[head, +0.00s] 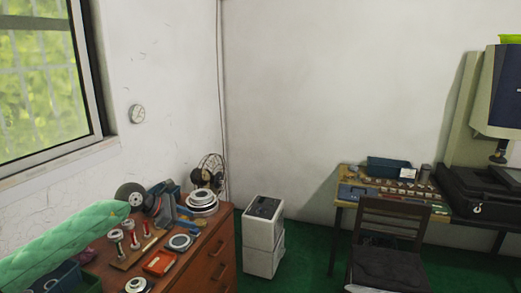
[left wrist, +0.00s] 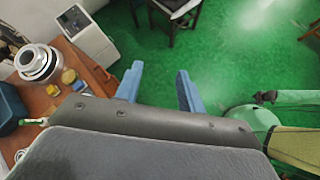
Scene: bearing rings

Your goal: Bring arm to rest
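My left gripper (left wrist: 158,82) shows in the left wrist view. Its two blue fingers stand apart with only green floor seen between them, so it is open and empty. It is to the right of the wooden cabinet top, clear of the rings there. A stack of silver bearing rings (head: 203,201) stands on the cabinet; silver rings (left wrist: 38,63) also show in the left wrist view. A flatter ring (head: 180,242) lies nearer the front.
The wooden cabinet (head: 212,258) holds several tools, a red tray (head: 159,263) and a small fan (head: 210,170). A white box unit (head: 263,238) stands beside it. A dark chair (head: 392,235) stands before a workbench (head: 340,205). Green floor (head: 305,262) is free between.

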